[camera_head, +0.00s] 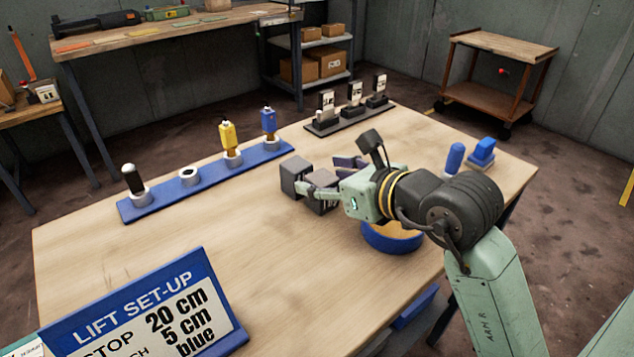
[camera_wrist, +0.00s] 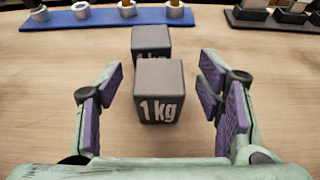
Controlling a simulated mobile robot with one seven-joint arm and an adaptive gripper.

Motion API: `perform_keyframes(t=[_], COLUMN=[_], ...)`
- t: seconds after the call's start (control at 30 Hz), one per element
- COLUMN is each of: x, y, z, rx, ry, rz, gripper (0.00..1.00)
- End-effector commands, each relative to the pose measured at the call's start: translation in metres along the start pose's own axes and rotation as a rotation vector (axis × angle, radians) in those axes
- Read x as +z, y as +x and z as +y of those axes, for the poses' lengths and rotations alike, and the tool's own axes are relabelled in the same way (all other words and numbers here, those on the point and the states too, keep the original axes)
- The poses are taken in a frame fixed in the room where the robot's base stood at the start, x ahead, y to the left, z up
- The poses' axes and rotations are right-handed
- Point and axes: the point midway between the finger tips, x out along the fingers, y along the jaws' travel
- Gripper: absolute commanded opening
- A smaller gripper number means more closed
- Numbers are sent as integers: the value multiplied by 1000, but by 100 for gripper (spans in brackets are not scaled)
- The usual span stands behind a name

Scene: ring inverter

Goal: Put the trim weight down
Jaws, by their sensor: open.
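Two dark grey cube weights sit close together on the wooden table (camera_head: 130,255). The nearer weight (camera_wrist: 159,95), marked "1 kg", is between the fingers of my gripper (camera_wrist: 160,82), and a finger partly hides this weight in the head view (camera_head: 322,206). The gripper is open, with a visible gap on each side of the weight. The other weight (camera_wrist: 151,42) stands just beyond it, its marking partly covered; it also shows in the head view (camera_head: 294,174). Both appear upright on the tabletop.
A blue rack (camera_head: 207,183) with white ring holders and coloured tools runs along the left. A dark tray of cards (camera_head: 350,118) is at the back. A round blue-rimmed tray (camera_head: 391,240) lies under my arm. A "LIFT SET-UP" sign (camera_head: 150,310) stands in front.

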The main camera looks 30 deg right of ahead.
Motion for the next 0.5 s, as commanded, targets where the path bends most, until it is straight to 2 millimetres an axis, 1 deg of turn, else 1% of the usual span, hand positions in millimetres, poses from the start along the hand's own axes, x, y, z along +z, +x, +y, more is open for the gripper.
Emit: perform_keyframes(t=[0.17, 0.5], x=[0, 0], y=[0, 0], z=[0, 0], rx=[0, 0], ry=[0, 0], rz=[0, 0], gripper=[60, 38])
